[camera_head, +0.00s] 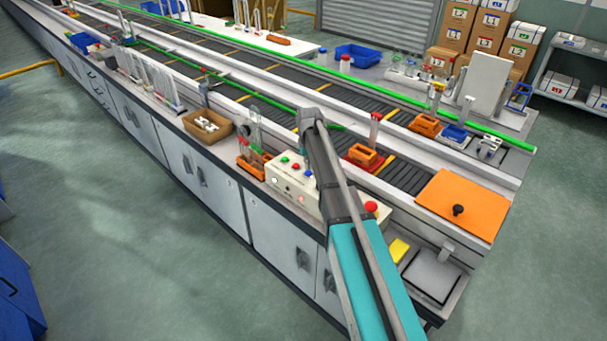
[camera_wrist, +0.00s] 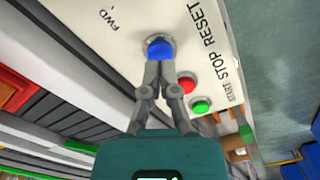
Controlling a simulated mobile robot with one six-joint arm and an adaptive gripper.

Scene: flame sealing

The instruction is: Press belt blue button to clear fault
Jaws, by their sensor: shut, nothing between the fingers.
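The belt's control box (camera_head: 287,195) stands on the near side of the conveyor in the head view, with small buttons on its sloped face. In the wrist view its white panel (camera_wrist: 245,50) carries the words FWD, RESET, STOP and START. The blue button (camera_wrist: 158,47) sits beside the word RESET. My gripper (camera_wrist: 161,64) is shut and empty, with its fingertips at the blue button's edge, overlapping it in the picture. I cannot tell whether they touch it or how far it is pressed. In the head view my arm hides the fingertips.
A red button (camera_wrist: 187,84) and a green button (camera_wrist: 201,106) lie close beside my fingers. A red mushroom button (camera_head: 371,207) is right of my arm. An orange rack on a red base (camera_head: 362,155) sits on the belt. An orange board (camera_head: 462,204) covers the belt's near end.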

